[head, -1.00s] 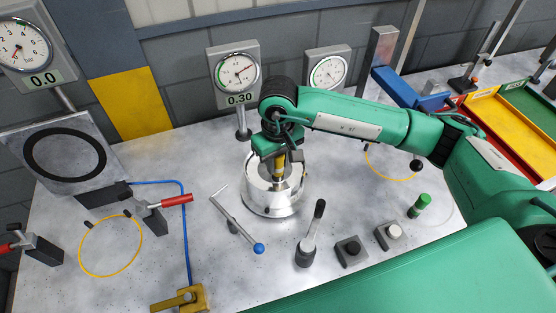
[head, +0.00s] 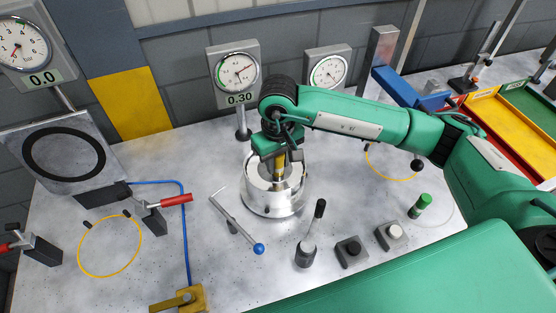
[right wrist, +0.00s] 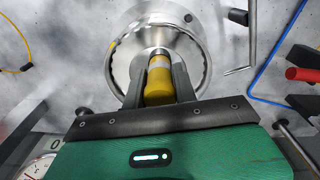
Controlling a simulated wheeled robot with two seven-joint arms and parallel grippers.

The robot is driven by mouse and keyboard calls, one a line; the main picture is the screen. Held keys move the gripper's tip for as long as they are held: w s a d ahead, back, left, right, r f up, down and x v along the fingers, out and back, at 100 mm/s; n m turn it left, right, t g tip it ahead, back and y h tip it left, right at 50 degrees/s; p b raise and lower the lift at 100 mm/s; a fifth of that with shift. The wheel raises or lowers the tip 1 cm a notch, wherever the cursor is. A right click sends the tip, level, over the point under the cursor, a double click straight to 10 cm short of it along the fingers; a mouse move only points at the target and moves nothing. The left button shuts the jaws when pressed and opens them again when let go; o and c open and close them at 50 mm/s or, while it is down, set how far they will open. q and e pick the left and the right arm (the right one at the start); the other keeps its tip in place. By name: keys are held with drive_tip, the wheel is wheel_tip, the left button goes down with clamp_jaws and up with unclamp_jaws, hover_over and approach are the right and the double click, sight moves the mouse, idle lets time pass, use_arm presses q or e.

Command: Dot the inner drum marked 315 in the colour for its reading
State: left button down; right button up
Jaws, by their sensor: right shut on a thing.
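The silver drum (head: 272,198) stands on the bench in the middle of the head view and fills the top of the right wrist view (right wrist: 195,38). I cannot read a number on it. My right gripper (head: 279,158) is above the drum, shut on a yellow marker (right wrist: 158,82) that points down into the drum's centre. Whether its tip touches is hidden. A dial gauge (head: 235,72) behind the drum shows 0.30, with a green and a red arc on its face. A green marker (head: 420,206) stands upright at the right. My left gripper is not in view.
A lever (head: 312,233) and two button blocks (head: 350,252) stand in front of the drum. A blue-knobbed rod (head: 238,222) is at its left. Red-handled clamps (head: 165,207) stand further left. Red, yellow and green trays (head: 505,125) lie at the right.

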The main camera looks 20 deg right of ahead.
drive_tip(key=shift+s+f+b, duration=0.15)
drive_tip(key=shift+f+b, duration=0.1)
drive_tip(key=shift+b, duration=0.2)
idle(1.1)
idle(0.6)
drive_tip(key=shift+w+r, duration=0.2)
drive_tip(key=shift+r, duration=1)
drive_tip(key=shift+r+p, duration=0.4)
drive_tip(key=shift+r, duration=2.1)
drive_tip(key=shift+d, duration=0.1)
drive_tip(key=d+f+m, duration=0.2)
drive_tip(key=d+m, duration=0.1)
drive_tip(key=d, duration=0.3)
drive_tip(key=shift+d, duration=0.25)
drive_tip(key=shift+r, duration=0.1)
